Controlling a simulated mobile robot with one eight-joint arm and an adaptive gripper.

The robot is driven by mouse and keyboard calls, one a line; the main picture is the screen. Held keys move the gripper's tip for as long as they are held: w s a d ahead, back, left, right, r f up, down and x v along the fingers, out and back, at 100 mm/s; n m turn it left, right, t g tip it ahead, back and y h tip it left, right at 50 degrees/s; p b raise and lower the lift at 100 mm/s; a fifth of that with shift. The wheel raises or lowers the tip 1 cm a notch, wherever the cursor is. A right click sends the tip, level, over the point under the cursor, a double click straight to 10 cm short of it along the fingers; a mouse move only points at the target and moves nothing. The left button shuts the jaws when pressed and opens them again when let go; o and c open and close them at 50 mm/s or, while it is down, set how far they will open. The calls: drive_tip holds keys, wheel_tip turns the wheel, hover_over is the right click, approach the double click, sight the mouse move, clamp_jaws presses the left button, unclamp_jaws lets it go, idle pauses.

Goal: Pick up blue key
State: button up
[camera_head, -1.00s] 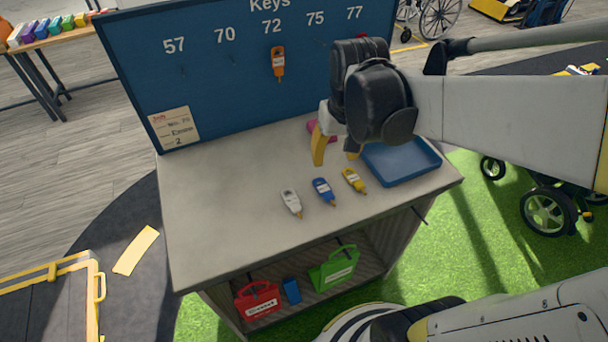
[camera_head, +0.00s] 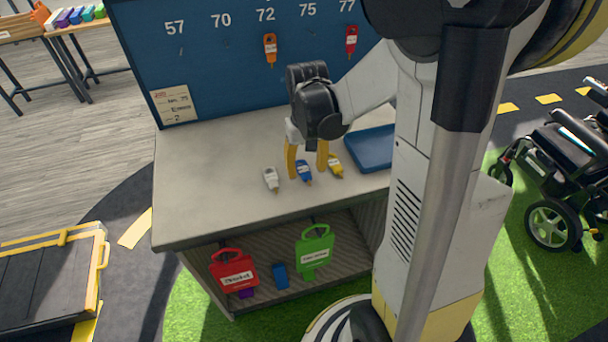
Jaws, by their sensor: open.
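The blue key (camera_head: 304,171) lies on the grey counter top (camera_head: 210,170), between a white key (camera_head: 271,179) on its left and a yellow key (camera_head: 336,166) on its right. My gripper (camera_head: 307,173) points down with its yellow fingers apart, one on each side of the blue key. The right finger overlaps the view near the yellow key. I cannot tell whether the fingertips touch the counter. Nothing is held.
A blue tray (camera_head: 368,150) sits right of the keys, partly behind my arm. The key board (camera_head: 215,75) stands behind, with an orange key (camera_head: 270,50) and a red key (camera_head: 351,41) hanging. Red (camera_head: 233,270) and green (camera_head: 314,251) tags are on the shelf below.

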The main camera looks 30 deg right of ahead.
sight(307, 177)
drive_tip(key=f, duration=0.1)
drive_tip(key=f+b, duration=0.1)
drive_tip(key=f, duration=0.2)
drive_tip(key=shift+w+d+b, duration=0.15)
drive_tip(key=shift+d+b, duration=0.1)
drive_tip(key=shift+b, duration=0.1)
drive_tip(key=c, duration=1)
drive_tip(key=shift+o, duration=0.2)
drive_tip(key=shift+r, duration=0.1)
drive_tip(key=shift+r+p, duration=0.45)
drive_tip(key=shift+r, duration=0.15)
drive_tip(key=r+p, duration=0.1)
drive_tip(key=r, duration=0.1)
drive_tip(key=s+r+p, duration=0.1)
drive_tip(key=shift+d+r, duration=0.1)
drive_tip(key=shift+r, duration=0.3)
drive_tip(key=s+d+r+p, duration=0.1)
drive_tip(key=s+r+p, duration=0.2)
drive_tip(key=s+r, duration=0.3)
drive_tip(key=s, duration=0.4)
drive_tip(key=shift+s+d+p, duration=0.3)
drive_tip(key=shift+d+p, duration=0.05)
drive_tip(key=shift+d, duration=0.05)
